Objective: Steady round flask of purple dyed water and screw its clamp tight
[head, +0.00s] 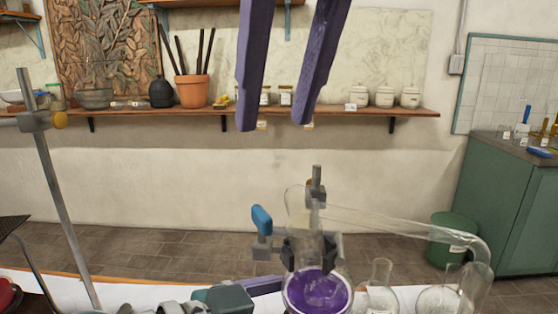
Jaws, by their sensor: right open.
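The round flask (318,291) holds purple dyed water and stands at the bottom centre of the head view, its base cut off by the picture edge. A dark clamp (297,252) sits at its glass neck, with a blue-handled screw (262,220) on the left side. My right gripper (274,125) hangs from the top, its two purple fingers spread wide and empty, well above the clamp in the picture. My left gripper (264,286) is low, left of the flask, with a purple finger pointing at it. Its fingertips are not clear, and I cannot tell whether it touches the flask.
A glass side tube (400,222) runs right from the flask's top. Glass vessels (380,290) stand close on its right. A metal stand rod (60,190) rises at left. A wall shelf (150,113) with pots, a green bin (452,238) and a green cabinet (510,205) are behind.

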